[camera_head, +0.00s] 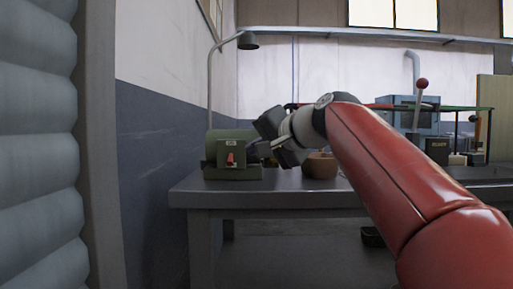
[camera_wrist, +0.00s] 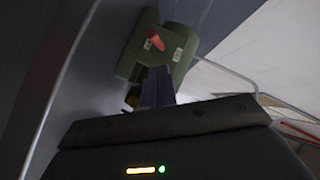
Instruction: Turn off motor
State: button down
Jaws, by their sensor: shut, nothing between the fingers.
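The motor (camera_head: 212,157) is a green machine on the left end of the grey workbench. A red switch lever (camera_head: 230,159) sits on a pale plate on its front. In the wrist view the green motor (camera_wrist: 148,60) is ahead of the fingers, with the red lever (camera_wrist: 154,43) just beyond the fingertips. My gripper (camera_wrist: 157,72) is shut and empty. In the head view my gripper (camera_head: 275,146) is at the motor's right side, close to it. Whether the fingertips touch the motor or lever I cannot tell.
The workbench (camera_head: 270,202) also holds a brown bowl (camera_head: 321,167) behind my gripper and a blue machine (camera_head: 408,113) farther right. A lamp (camera_head: 247,41) on a curved pole rises behind the motor. A wall (camera_head: 150,150) stands on the left.

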jog(key=s+d+b, duration=0.1)
jog(key=s+d, duration=0.5)
jog(key=s, duration=0.2)
jog(key=shift+s+b, duration=0.2)
jog(key=shift+b, duration=0.1)
jog(key=shift+a, duration=0.1)
jog(key=s+d+f+n+g+h+p, duration=0.1)
jog(key=s+d+f+g+h+p, duration=0.1)
jog(key=s+f, duration=0.4)
jog(key=s+d+f+n+g+h+p, duration=0.2)
jog(key=s+f, duration=0.5)
jog(key=f, duration=0.7)
jog(key=s+d+f+n+g+h+p, duration=0.1)
jog(key=s+d+f+g+h+p, duration=0.1)
jog(key=s+f, duration=0.5)
notch_tip(320, 180, down, 4)
jog(key=d+h+p, duration=0.1)
jog(key=h+p, duration=0.1)
jog(key=p, duration=0.1)
jog(key=shift+n+h+p, duration=0.3)
jog(key=shift+p, duration=0.1)
jog(key=shift+d+f, duration=0.1)
